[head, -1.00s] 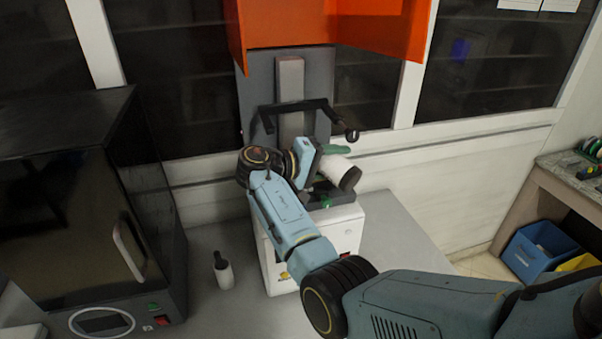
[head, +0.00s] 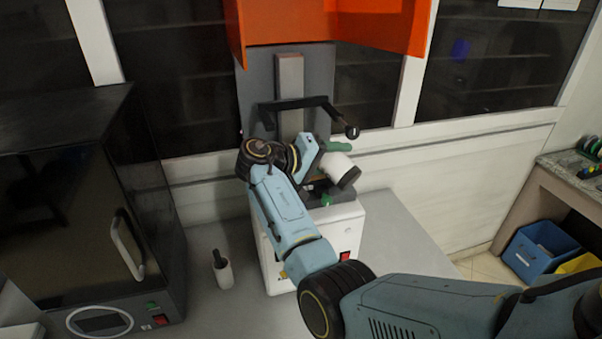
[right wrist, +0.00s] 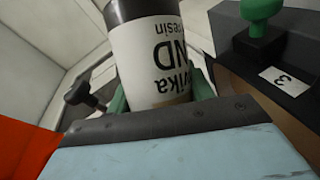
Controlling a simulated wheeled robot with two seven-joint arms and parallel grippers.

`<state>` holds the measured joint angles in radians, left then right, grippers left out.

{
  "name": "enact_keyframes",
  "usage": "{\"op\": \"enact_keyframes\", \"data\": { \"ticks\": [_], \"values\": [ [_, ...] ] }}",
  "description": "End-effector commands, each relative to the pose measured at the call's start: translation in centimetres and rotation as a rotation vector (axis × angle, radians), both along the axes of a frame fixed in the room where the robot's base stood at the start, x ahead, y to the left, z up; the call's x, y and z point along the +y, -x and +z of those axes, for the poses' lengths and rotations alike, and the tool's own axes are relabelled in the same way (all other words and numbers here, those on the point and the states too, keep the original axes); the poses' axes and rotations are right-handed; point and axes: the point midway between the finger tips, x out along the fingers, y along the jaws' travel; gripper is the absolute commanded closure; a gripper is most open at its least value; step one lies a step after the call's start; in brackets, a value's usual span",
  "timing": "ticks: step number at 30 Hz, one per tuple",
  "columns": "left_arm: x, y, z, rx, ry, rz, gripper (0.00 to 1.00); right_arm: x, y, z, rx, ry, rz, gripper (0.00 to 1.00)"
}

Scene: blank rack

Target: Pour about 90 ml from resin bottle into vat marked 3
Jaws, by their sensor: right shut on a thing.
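The resin bottle (head: 339,167) has a white label and a dark end. It is tilted steeply, its dark end toward the lower right in the head view. My right gripper (head: 328,156) is shut on it with green fingers; in the right wrist view the label (right wrist: 163,55) reads upside down. The bottle's mouth is hidden. The black vat (right wrist: 272,62) has a white tag with a 3 and a green knob beside the bottle. In the head view the vat (head: 317,197) is partly behind my arm, below the bottle. No stream shows. My left gripper is out of view.
The vat sits on a white printer (head: 349,225) with a grey column (head: 290,80) and a raised orange hood (head: 330,25). A black bracket (head: 290,104) is above the gripper. A small dark-topped white bottle (head: 222,270) and a black cabinet (head: 80,200) stand left.

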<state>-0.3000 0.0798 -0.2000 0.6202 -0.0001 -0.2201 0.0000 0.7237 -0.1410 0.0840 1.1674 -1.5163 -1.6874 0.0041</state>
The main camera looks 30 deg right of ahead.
Motion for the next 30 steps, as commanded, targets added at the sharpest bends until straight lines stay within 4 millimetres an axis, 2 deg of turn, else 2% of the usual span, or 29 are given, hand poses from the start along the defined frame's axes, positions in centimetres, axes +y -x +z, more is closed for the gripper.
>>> {"op": "enact_keyframes", "data": {
  "ticks": [1,5,23,30],
  "values": [
    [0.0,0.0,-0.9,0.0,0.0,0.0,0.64,0.0,-0.1,-0.5,-0.031,-0.008,0.0,0.78],
    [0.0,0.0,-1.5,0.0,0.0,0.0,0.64,0.0,-0.1,-0.5,-0.084,-0.022,0.0,0.78],
    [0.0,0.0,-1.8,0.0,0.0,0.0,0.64,0.1,-0.3,-0.3,-0.121,-0.031,0.0,0.78],
    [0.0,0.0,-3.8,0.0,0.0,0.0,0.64,0.2,-0.6,-0.1,-0.251,-0.066,-0.001,0.78]
  ]
}}
